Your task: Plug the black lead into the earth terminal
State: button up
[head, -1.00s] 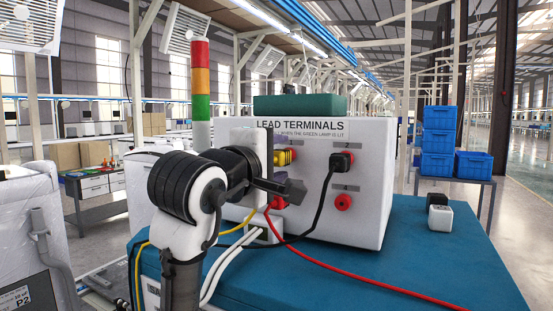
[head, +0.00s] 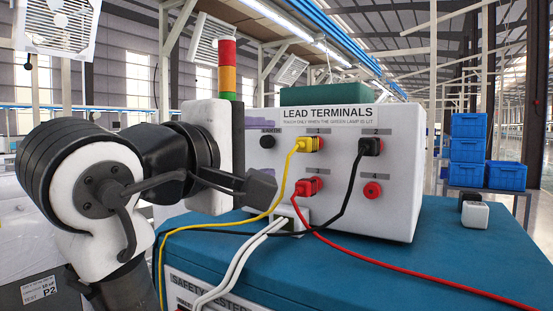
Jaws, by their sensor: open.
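A white terminal box (head: 335,215) headed "LEAD TERMINALS" stands on the teal top. A yellow plug (head: 307,145) is in terminal 1 and a red plug (head: 308,186) in terminal 3. The red socket of terminal 4 (head: 372,191) is empty. My gripper (head: 262,187) is open and empty, in front of the box's lower left.
A light tower (head: 227,72) in red, orange and green stands left of the box. White cables (head: 240,262) hang over the teal bench edge (head: 215,243). A small white block (head: 474,215) and a black one lie at right. Blue bins (head: 468,150) stand behind.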

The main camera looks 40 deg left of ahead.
aim_at(372, 145)
jog(key=k+l, duration=0.8)
